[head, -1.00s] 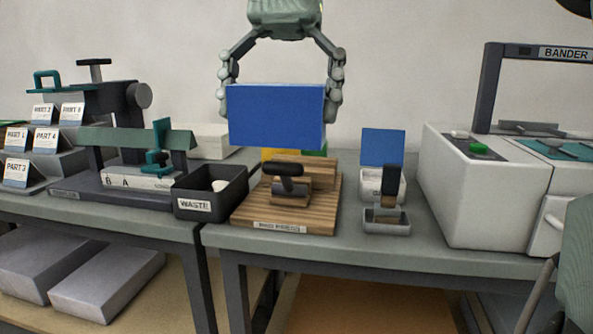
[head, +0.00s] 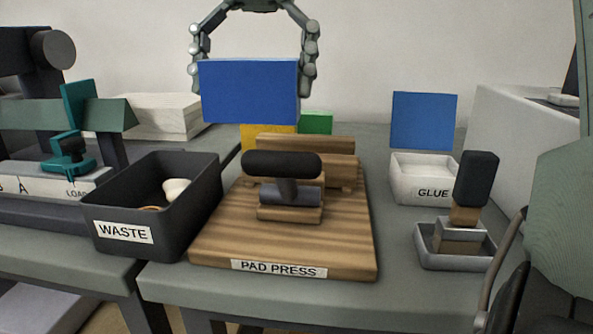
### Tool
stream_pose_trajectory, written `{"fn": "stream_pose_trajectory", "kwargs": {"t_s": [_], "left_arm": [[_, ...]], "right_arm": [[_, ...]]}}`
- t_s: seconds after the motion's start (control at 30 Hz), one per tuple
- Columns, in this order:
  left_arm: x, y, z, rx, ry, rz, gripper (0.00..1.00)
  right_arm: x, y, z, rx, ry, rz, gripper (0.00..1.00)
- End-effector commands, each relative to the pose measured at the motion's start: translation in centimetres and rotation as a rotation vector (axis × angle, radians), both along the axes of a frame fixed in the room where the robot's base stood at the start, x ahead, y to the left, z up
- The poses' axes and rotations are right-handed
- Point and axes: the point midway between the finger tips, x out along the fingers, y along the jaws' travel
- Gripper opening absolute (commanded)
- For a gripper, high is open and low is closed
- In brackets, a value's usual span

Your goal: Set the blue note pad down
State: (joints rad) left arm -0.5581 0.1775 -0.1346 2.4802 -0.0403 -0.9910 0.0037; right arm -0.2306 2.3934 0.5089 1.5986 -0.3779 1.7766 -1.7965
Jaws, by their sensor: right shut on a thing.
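My right gripper (head: 253,75) comes down from the top of the head view. It is shut on the blue note pad (head: 250,92), with a finger at each side edge. The pad is upright, its broad blue face toward me, and appears above and behind the wooden pad press (head: 220,240). A yellow thing (head: 262,138) and a green thing (head: 316,123) show partly behind the press, below the pad. My left gripper is not in view.
A dark waste bin (head: 195,205) stands left of the press. Right of it are a white glue box (head: 405,185) with an upright blue panel (head: 423,120) and a dark-handled tool in a grey tray (head: 440,262). Bare bench shows in front of the press.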

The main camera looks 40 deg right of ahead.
Motion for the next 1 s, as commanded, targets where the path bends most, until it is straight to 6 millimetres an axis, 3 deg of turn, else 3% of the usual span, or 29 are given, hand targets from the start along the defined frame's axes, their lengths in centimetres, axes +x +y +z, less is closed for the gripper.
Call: {"fn": "stream_pose_trajectory", "kwargs": {"t_s": [0.17, 0.4, 0.6, 0.8, 1.0], "left_arm": [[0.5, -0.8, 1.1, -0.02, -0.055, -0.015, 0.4], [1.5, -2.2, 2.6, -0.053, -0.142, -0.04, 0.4], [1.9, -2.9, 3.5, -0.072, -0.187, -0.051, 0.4], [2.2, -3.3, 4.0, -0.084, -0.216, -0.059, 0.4], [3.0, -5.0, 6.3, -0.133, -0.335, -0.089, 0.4]], "right_arm": [[0.4, -1.6, -1.3, 0.003, 0.001, -0.004, 0.55], [1.7, -6.9, -4.5, 0.002, 0.001, -0.006, 0.55], [2.6, -10.3, -6.6, 0.002, 0.0, -0.003, 0.55], [2.8, -11.4, -7.7, 0.0, 0.0, 0.0, 0.55], [2.8, -11.3, -10.6, -0.001, 0.001, 0.0, 0.55]]}}
